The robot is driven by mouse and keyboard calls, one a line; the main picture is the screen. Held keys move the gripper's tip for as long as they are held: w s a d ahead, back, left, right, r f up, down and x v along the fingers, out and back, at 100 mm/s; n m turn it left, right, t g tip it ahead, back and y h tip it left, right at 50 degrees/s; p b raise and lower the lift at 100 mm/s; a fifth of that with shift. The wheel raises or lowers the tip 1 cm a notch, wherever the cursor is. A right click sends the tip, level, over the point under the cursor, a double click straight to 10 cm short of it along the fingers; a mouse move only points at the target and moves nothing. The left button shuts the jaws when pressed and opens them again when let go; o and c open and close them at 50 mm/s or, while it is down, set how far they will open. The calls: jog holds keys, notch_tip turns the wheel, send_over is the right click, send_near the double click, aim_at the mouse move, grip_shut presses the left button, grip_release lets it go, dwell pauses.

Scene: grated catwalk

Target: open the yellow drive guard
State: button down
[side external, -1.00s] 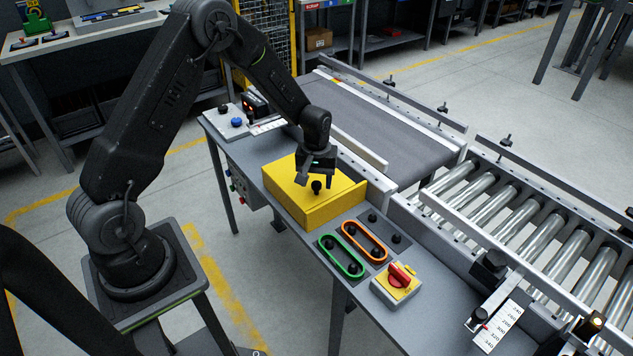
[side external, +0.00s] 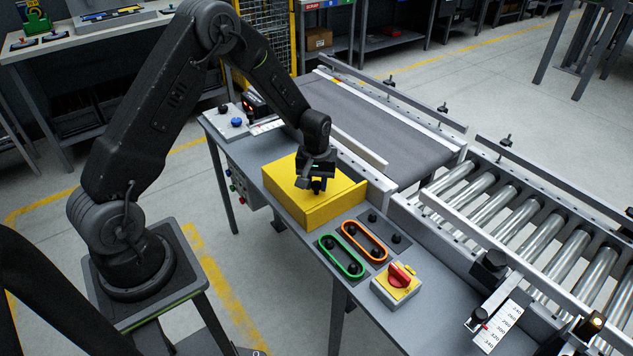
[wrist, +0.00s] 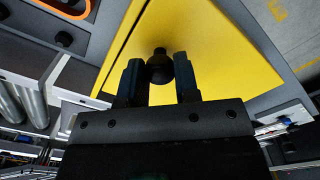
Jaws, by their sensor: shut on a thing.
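The yellow drive guard (side external: 310,207) is a box-shaped cover, shut, on the grey bench beside the conveyor. Its black knob (wrist: 160,66) stands on the yellow top. My gripper (side external: 316,187) is down at the guard's top, near its front edge. In the wrist view my gripper (wrist: 160,80) has one finger on each side of the knob, shut on it. In the side view the fingers mostly hide the knob.
A green belt (side external: 340,256) and an orange belt (side external: 364,241) lie around black pegs in front of the guard. A red rotary switch (side external: 400,276) on a yellow box is nearby. The conveyor (side external: 400,130) and its rail run behind the guard.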

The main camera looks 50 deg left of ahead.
jog(key=a, duration=2)
jog(key=shift+a, duration=0.15)
jog(key=c, duration=0.8)
grip_release()
jog(key=shift+c, duration=0.2)
jog(key=shift+r, duration=0.1)
notch_tip(320, 180, up, 14)
